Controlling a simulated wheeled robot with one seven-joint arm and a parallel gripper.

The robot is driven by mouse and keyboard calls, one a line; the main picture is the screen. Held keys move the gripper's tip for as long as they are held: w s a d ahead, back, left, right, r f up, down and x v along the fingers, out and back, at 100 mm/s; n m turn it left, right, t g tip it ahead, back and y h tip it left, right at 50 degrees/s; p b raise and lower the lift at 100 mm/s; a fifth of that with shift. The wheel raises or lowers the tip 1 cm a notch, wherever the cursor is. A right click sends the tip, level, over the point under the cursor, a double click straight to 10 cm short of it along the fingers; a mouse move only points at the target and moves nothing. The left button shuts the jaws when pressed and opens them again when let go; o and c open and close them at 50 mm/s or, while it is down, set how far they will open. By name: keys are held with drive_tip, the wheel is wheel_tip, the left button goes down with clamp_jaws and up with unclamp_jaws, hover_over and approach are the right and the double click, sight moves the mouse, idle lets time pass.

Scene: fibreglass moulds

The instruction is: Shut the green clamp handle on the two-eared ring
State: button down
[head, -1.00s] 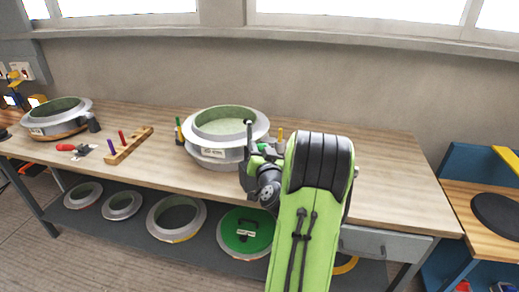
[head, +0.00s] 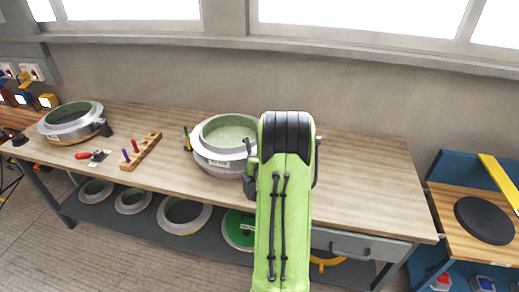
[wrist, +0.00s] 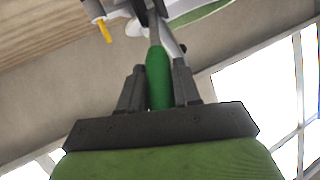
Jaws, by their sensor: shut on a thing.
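The pale grey ring mould (head: 212,161) with a green inside stands on the bench, left of my arm; its right side is hidden behind the arm. In the wrist view, the green clamp handle (wrist: 157,70) lies between the two dark fingers of my gripper (wrist: 159,86), which is shut on it. The handle runs up to grey metal clamp parts (wrist: 168,40) beside the ring's edge. In the head view my arm covers the fingertips and this handle. A small green and yellow piece (head: 187,138) stands at the ring's left side.
A yellow-orange handle (wrist: 104,31) shows near the clamp in the wrist view. A second ring mould (head: 72,120), a red-handled tool (head: 92,156) and a wooden rack (head: 142,152) lie to the left. The bench (head: 370,180) is clear on the right.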

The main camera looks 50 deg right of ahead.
drive_tip(key=shift+w+d+r+p, duration=0.1)
drive_tip(key=shift+w+r+p, duration=0.05)
drive_tip(key=shift+p, duration=0.2)
drive_tip(key=c, duration=0.9)
unclamp_jaws()
drive_tip(key=shift+o, duration=0.2)
drive_tip(key=b+v, duration=0.8)
drive_tip(key=v, duration=0.7)
drive_tip(key=shift+s+a+r, duration=0.2)
drive_tip(key=shift+s+r, duration=0.05)
drive_tip(key=shift+c, duration=0.5)
